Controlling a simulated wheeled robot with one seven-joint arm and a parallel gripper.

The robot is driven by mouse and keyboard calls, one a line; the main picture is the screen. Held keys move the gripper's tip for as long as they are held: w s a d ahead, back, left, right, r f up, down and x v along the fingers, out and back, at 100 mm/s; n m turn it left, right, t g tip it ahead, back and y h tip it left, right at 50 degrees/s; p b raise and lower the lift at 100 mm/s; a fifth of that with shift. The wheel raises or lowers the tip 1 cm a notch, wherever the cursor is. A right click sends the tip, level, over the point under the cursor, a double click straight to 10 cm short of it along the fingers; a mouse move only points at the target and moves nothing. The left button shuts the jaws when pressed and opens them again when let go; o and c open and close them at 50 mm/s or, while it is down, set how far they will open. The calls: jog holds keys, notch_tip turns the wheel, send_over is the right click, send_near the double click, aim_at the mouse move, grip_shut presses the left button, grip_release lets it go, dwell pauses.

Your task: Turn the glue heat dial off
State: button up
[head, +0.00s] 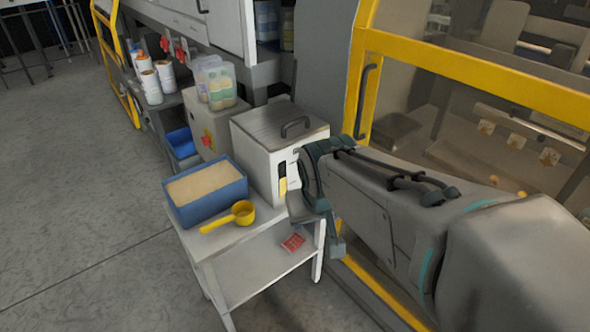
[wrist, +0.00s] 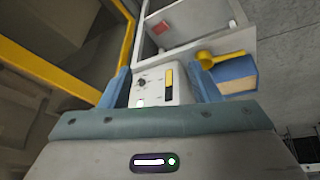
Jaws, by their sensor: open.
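The glue unit is a white box (head: 262,160) with a grey handled lid, standing on a small white table. In the wrist view its front face (wrist: 155,93) lies between my fingers. A small black dial (wrist: 142,82) is on that face, beside an upright yellow and dark window (wrist: 169,79). The dial's exact pointer position is too small to read. My gripper (wrist: 160,72) is open and empty, facing the box front with a gap. In the head view my gripper (head: 312,200) hides most of that front.
A blue bin of pale granules (head: 180,209) and a yellow scoop (head: 243,213) sit on the white table (head: 208,245). A red card (head: 293,243) lies on its lower shelf. A yellow-framed machine door (head: 470,66) stands close on the right. Floor at left is clear.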

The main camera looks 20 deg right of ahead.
jog(key=w+d+f+m+t+b, duration=0.1)
jog(key=w+d+f+t+b, duration=0.15)
jog(key=w+d+f, duration=0.35)
jog(key=w+d+f+t+h+b, duration=0.1)
jog(key=w+d+f+b, duration=0.25)
jog(key=w, duration=0.55)
jog(key=w+d+f+m+t+b, duration=0.1)
jog(key=w+d+f+t+b, duration=0.2)
jog(key=w, duration=0.4)
jog(key=w+d+f+m+t+y+b, duration=0.1)
jog(key=w+d+f+t+y+b, duration=0.3)
jog(key=f, duration=0.4)
jog(key=w+d+f+m+t+y+b, duration=0.1)
jog(key=d+f+t+y+b, duration=0.15)
jog(key=d+f+b, duration=0.5)
jog(key=a+f+p+x, duration=0.1)
jog(key=a+x, duration=0.1)
jog(key=x, duration=1.2)
jog(key=shift+s+f+y, duration=0.2)
jog(key=shift+s+y, duration=0.05)
jog(key=shift+y, duration=0.1)
jog(key=c, duration=1)
